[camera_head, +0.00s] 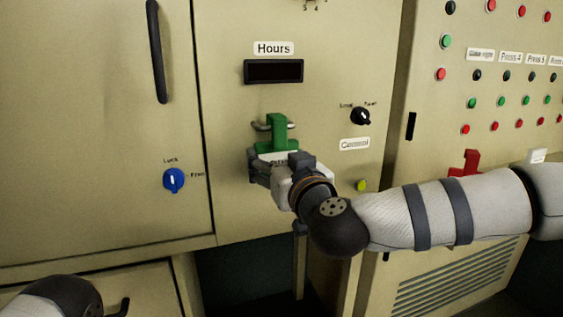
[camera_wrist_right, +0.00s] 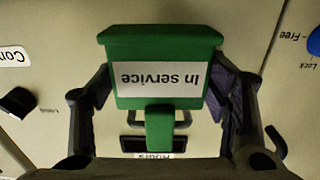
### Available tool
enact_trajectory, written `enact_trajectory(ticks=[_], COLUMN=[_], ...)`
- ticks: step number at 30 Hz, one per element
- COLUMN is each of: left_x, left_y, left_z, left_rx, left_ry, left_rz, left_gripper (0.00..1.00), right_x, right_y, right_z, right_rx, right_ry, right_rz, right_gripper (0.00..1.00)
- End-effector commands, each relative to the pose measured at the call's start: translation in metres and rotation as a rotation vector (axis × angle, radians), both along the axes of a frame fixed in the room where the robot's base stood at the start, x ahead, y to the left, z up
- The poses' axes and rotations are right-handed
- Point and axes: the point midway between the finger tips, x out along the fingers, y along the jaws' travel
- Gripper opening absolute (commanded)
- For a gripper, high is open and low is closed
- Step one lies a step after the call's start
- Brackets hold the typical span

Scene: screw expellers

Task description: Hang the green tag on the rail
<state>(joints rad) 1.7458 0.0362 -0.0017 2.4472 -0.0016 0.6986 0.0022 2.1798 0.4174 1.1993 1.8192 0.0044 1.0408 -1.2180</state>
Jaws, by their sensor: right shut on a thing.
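The green tag (camera_head: 278,130) is upright against the cabinet front, below the Hours display. Its white "In service" label shows upside down in the right wrist view, where the tag (camera_wrist_right: 160,48) fills the middle. My right gripper (camera_head: 270,165) is shut on the tag's wider body, one finger on each side. The metal rail (camera_head: 260,126) shows at both sides of the tag's narrow hook. I cannot tell whether the hook is over the rail or just in front of it. My left arm shows only at the lower left corner; its gripper is out of view.
A black selector knob (camera_head: 361,116) and a yellow-green button (camera_head: 361,185) are right of the tag. A blue lock knob (camera_head: 173,180) is to the left. A red tag (camera_head: 466,163) and a white one (camera_head: 537,156) are at the right panel, beyond my right forearm.

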Motion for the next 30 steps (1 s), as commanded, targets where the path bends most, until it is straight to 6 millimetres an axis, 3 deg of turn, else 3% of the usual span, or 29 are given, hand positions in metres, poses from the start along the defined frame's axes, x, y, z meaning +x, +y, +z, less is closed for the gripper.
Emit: enact_trajectory(ticks=[12,13,16,26,30], left_x=[0.001,0.001,0.001,0.001,0.001], left_y=[0.000,0.000,0.000,0.000,0.000], left_z=[0.000,0.000,0.000,0.000,0.000], left_rx=[0.000,0.000,0.000,0.000,0.000], left_ry=[-0.002,-0.002,-0.002,-0.002,-0.002], left_rz=[-0.001,-0.001,0.000,-0.001,-0.001], left_gripper=[0.90,0.90,0.90,0.90,0.90], right_x=[-0.001,-0.001,-0.001,-0.001,-0.020], right_y=[0.000,0.000,0.000,0.000,-0.006], right_z=[-0.003,-0.003,-0.003,-0.003,-0.002], right_rx=[0.002,0.002,0.002,0.001,0.000], right_ry=[-0.006,-0.006,-0.006,-0.005,-0.006], right_rz=[-0.001,-0.001,0.000,0.000,0.003], right_gripper=[0.40,0.71,0.93,0.93,0.93])
